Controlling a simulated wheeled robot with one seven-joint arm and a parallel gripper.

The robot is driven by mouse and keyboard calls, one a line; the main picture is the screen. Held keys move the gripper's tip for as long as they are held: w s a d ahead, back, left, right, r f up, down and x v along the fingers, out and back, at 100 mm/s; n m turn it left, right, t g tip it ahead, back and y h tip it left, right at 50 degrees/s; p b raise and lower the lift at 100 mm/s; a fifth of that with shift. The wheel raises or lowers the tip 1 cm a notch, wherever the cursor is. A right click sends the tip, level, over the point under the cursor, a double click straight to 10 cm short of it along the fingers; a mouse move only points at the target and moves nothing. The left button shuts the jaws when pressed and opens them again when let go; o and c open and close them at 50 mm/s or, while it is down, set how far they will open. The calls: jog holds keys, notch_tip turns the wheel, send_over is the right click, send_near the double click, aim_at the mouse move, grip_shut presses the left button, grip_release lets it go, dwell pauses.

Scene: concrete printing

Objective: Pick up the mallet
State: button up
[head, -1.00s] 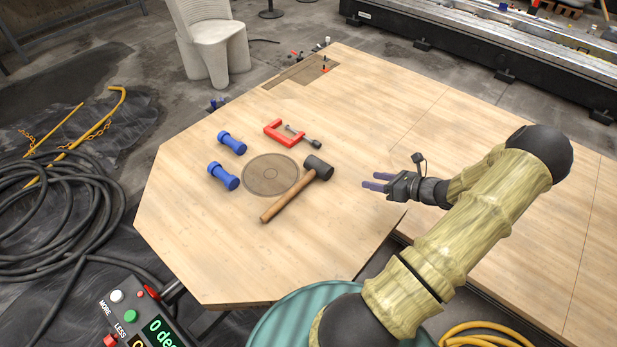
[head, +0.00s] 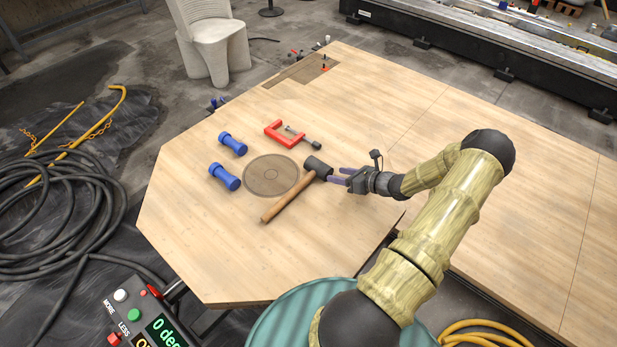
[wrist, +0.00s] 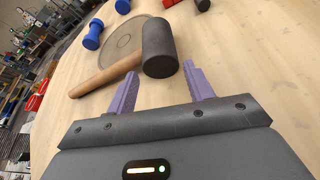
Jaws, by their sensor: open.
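The mallet (head: 290,194) lies on the wooden table, with a black head (head: 317,167) and a brown wooden handle pointing to the lower left. In the wrist view, the black head (wrist: 159,48) stands ahead of the gap between the spread fingers (wrist: 160,85), and the handle (wrist: 107,75) runs to the left. The gripper is open and empty.
A round disc (head: 271,175) is set in the table (head: 230,270) left of the mallet. Two blue dumbbell-shaped pieces (head: 224,176) (head: 232,144) lie farther left. A red clamp (head: 284,134) lies behind the mallet. The table's right part is clear.

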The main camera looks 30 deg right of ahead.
aim_at(330, 173)
jog(key=shift+w+a+f, duration=0.2)
jog(key=shift+w+a, duration=0.1)
jog(key=shift+w, duration=0.1)
jog(key=p+x, duration=0.1)
jog(key=x, duration=0.3)
jog(key=shift+f, duration=0.15)
jog(key=c, duration=0.9)
